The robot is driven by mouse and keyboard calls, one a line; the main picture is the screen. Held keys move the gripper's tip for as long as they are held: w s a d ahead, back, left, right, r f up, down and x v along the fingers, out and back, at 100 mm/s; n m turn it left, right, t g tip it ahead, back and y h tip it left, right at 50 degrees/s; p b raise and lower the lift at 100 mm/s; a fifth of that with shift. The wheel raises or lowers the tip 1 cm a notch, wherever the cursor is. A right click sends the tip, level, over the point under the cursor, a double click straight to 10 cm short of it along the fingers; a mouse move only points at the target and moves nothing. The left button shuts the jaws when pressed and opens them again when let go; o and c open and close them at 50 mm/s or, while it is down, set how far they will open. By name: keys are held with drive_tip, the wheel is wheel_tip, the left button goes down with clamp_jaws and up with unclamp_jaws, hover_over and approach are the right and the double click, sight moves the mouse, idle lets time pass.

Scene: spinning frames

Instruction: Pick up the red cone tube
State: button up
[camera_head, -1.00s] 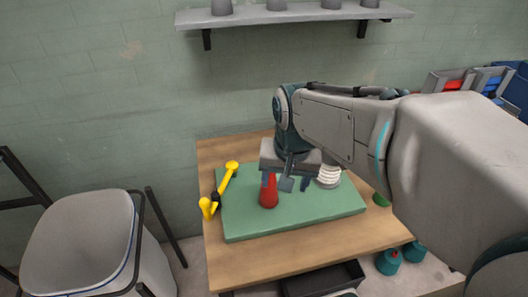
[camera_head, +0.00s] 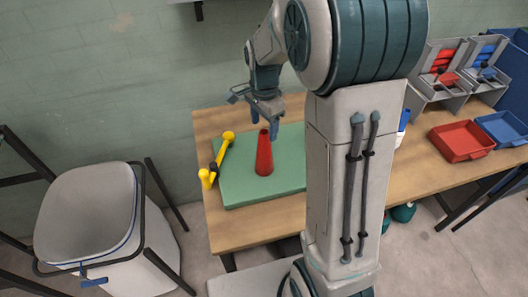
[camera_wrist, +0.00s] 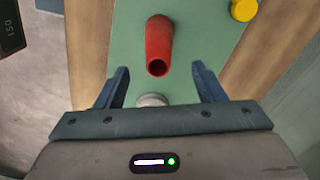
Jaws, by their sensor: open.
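The red cone tube (camera_head: 264,155) stands upright on the green mat (camera_head: 235,192) on the wooden table. In the wrist view the red cone tube (camera_wrist: 158,45) lies ahead of the open fingers, its dark open top facing the camera. My gripper (camera_head: 264,127) is open, above and close to the cone in the head view; its fingers (camera_wrist: 161,82) hold nothing. I cannot tell from these views whether a finger touches the cone.
A yellow jointed object (camera_head: 222,158) lies at the mat's left edge. A whitish round item (camera_wrist: 152,100) shows between the fingers. A red tray (camera_head: 461,141) and blue tray (camera_head: 503,128) are at right. A grey bin (camera_head: 88,225) stands left of the table.

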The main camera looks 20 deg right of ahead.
sight(264, 141)
drive_tip(key=shift+s+f+p, duration=0.15)
drive_tip(key=shift+f+p, duration=0.55)
drive_tip(key=shift+f, duration=2.75)
drive_tip(key=c, duration=1.3)
